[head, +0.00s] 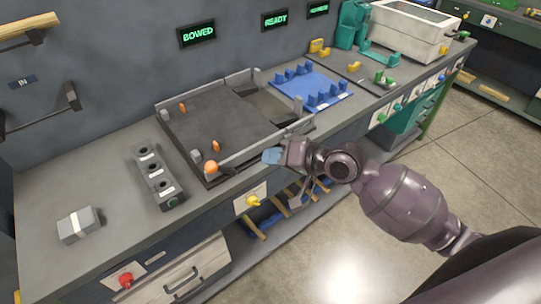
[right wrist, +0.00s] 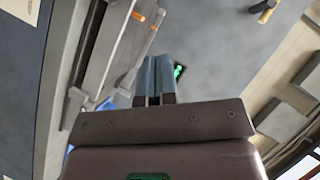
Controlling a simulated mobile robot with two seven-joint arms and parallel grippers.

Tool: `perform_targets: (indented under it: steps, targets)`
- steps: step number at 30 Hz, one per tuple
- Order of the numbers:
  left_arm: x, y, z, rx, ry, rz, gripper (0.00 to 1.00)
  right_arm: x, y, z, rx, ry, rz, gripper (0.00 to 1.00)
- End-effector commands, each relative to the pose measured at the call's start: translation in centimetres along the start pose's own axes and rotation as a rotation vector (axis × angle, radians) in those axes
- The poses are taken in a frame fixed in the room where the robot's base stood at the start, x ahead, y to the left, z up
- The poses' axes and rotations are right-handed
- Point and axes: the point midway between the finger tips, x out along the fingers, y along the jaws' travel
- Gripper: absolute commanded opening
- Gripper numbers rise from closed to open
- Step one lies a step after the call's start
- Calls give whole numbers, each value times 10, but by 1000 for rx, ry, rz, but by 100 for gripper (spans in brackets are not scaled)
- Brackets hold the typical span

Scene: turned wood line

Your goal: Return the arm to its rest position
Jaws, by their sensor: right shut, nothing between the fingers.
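My right gripper (head: 272,156) is at the front edge of the workbench, beside the front rail of the dark tray-like fixture (head: 225,125). Its blue-grey fingers are together and hold nothing. In the right wrist view the right gripper (right wrist: 153,78) shows its two fingers side by side, pointing up in the picture. My right arm reaches in from the lower right of the head view. My left gripper is not in view.
An orange ball (head: 211,167) sits at the fixture's front left corner. A block with several holes (head: 158,176) and a grey box (head: 79,225) stand left. A blue plate with pegs (head: 311,85) lies right. A yellow knob (head: 253,200) sticks out of the bench front. The floor at right is clear.

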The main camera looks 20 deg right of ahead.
Motion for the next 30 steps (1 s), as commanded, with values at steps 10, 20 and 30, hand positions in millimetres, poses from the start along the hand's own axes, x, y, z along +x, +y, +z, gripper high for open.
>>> perform_targets:
  steps: [10,20,30]
  targets:
    - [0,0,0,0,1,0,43,0,0,0,-27,2,-2,0]
    - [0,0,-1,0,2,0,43,-4,18,-34,-558,213,115,0]
    - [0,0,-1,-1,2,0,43,-46,108,17,-888,328,477,0]
